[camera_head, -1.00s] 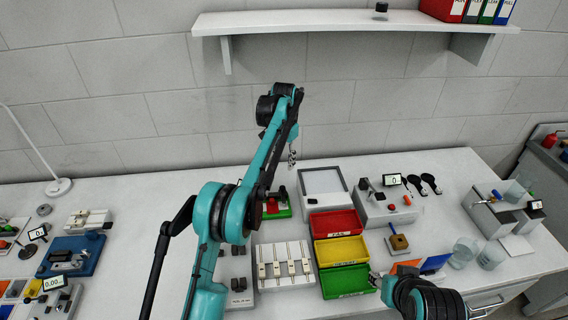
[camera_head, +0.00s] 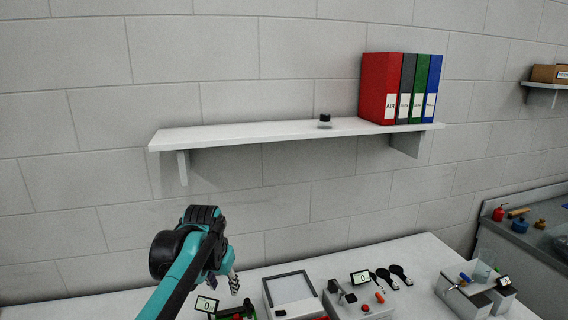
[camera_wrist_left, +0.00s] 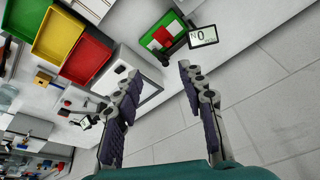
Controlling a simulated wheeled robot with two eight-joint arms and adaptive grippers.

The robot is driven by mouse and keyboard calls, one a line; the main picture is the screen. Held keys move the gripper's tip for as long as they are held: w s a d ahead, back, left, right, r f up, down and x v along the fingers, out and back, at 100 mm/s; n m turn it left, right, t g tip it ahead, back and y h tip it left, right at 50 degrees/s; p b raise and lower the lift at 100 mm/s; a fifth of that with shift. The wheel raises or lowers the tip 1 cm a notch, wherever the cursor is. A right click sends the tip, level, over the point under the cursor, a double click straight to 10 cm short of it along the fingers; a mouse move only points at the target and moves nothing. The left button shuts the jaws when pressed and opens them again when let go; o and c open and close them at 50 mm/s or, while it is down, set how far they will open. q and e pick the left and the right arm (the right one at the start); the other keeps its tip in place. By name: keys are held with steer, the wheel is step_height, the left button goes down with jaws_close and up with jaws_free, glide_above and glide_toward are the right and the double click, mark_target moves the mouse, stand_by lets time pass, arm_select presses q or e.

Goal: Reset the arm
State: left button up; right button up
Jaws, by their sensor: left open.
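My left arm is teal and black and rises from the bottom of the head view, with its wrist in front of the wall. My left gripper (camera_head: 234,282) is small and partly hidden there, hanging down just above the back of the table. In the left wrist view the left gripper (camera_wrist_left: 160,105) has its two purple-padded fingers well apart, with nothing between them. A green device with a red block (camera_wrist_left: 165,35) and a small display (camera_wrist_left: 203,36) lie beyond the fingertips. My right gripper does not show.
A white wall shelf (camera_head: 260,132) holds red, grey, green and blue binders (camera_head: 400,88) and a small black-capped jar (camera_head: 325,120). On the white table (camera_head: 420,250) stand a framed panel (camera_head: 290,290) and a grey box with controls (camera_head: 357,298). Red, yellow and green trays show in the wrist view (camera_wrist_left: 58,38).

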arm_select(q)
steer(key=s+f+n+t, duration=0.1)
steer(key=s+f, duration=0.2)
steer(key=s, duration=0.4)
steer(key=s+a+f+n+t+b, duration=0.1)
steer(key=s+f, duration=0.3)
steer(key=s, duration=0.4)
steer(key=s+a+f+n+t, duration=0.1)
steer(key=s+f, duration=0.3)
steer(key=s, duration=0.4)
steer(key=shift+f+t, duration=0.15)
steer(key=shift+t, duration=0.25)
